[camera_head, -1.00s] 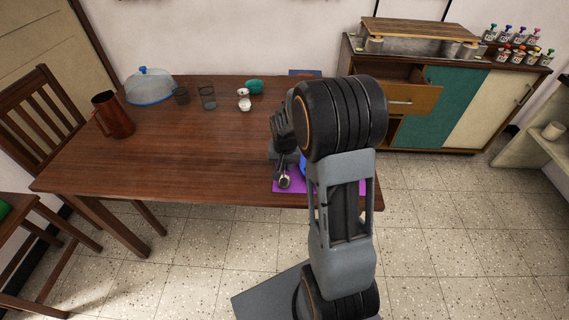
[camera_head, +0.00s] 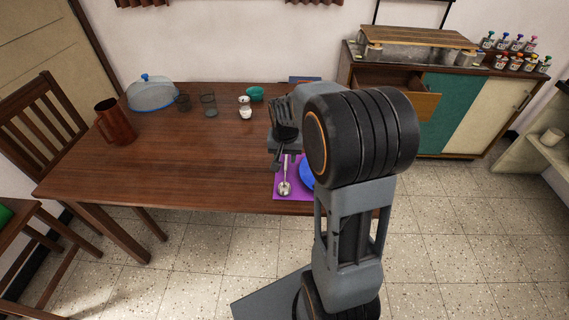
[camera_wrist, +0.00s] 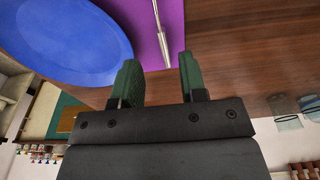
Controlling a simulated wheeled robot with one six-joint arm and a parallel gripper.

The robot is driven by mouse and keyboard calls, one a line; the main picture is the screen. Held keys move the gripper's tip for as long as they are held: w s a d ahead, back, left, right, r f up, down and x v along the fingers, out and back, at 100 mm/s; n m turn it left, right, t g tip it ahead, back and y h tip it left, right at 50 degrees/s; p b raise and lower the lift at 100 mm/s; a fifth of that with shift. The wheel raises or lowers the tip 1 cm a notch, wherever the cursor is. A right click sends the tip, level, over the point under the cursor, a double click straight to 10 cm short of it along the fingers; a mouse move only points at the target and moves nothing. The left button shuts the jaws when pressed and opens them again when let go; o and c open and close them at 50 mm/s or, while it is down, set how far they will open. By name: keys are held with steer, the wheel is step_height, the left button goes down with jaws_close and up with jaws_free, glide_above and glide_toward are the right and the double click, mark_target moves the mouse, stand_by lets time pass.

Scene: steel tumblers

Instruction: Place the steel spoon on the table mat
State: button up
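The steel spoon (camera_head: 285,188) lies on the purple table mat (camera_head: 279,179) at the table's front right, bowl toward the front edge. In the wrist view its handle (camera_wrist: 162,32) lies over the purple mat (camera_wrist: 172,12), beside the blue plate (camera_wrist: 68,40). My gripper (camera_head: 277,163) is near the handle end of the spoon, over the table. In the wrist view my gripper (camera_wrist: 158,75) has its two green fingers apart, with nothing held between them. The handle's end shows beyond the gap, apart from both fingers. My arm hides part of the mat and plate in the head view.
The wooden table (camera_head: 185,160) is clear in its middle. A brown pitcher (camera_head: 114,122), a blue-rimmed dome (camera_head: 152,94), glasses (camera_head: 209,104), a shaker (camera_head: 245,108) and a green bowl (camera_head: 255,93) stand toward the back. A cabinet (camera_head: 450,110) with an open drawer stands behind.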

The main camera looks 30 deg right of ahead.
steer(key=s+a+r+n+t, duration=0.1)
steer(key=s+a+r+n, duration=0.2)
steer(key=s, duration=0.4)
steer(key=s+a+r+n, duration=0.2)
steer(key=s+a+r, duration=0.1)
steer(key=s+a, duration=0.3)
steer(key=shift+s+n+t+y, duration=0.3)
steer(key=shift+s+n+t, duration=0.1)
steer(key=shift+s, duration=0.6)
steer(key=shift+a+r, duration=0.1)
steer(key=shift+r, duration=0.1)
step_height(320, 180, up, 10)
steer(key=p, duration=0.9)
steer(key=shift+s+t, duration=0.15)
steer(key=shift+t, duration=0.15)
